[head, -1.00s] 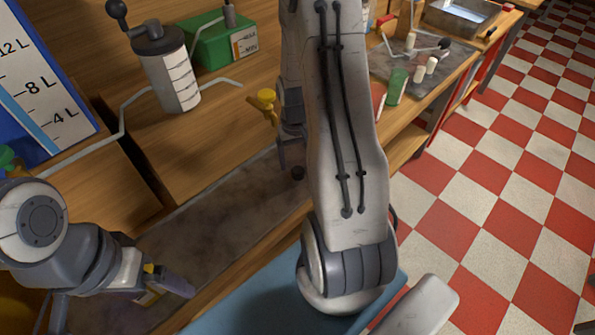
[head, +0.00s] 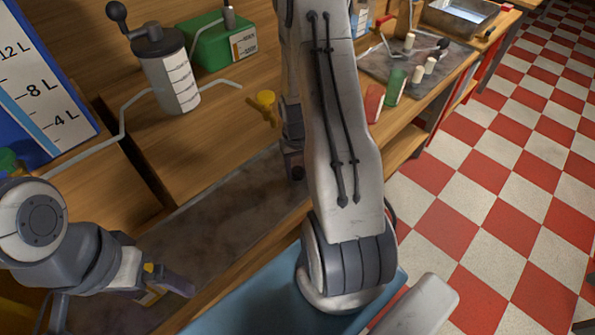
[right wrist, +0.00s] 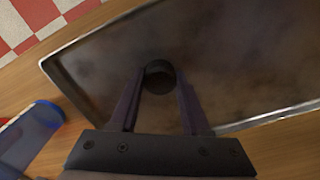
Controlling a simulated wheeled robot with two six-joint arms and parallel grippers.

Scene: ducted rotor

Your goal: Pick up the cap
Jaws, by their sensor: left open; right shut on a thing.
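The cap (right wrist: 159,77) is a small dark round piece in the right wrist view. It sits between the fingertips of my right gripper (right wrist: 158,85), which is shut on it, above the dark stained tray (right wrist: 225,60). In the head view my right gripper (head: 292,160) hangs over the right end of the tray, partly behind my own right arm; I cannot make out the cap clearly there. My left gripper (head: 168,284) is open and empty over the tray's near left end.
A grey pump canister (head: 175,80), a green box (head: 215,45) and a yellow tap (head: 265,98) stand on the bench behind. A red bottle (head: 374,104) and a green bottle (head: 394,88) stand to the right. A blue container (right wrist: 30,135) lies beside the tray.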

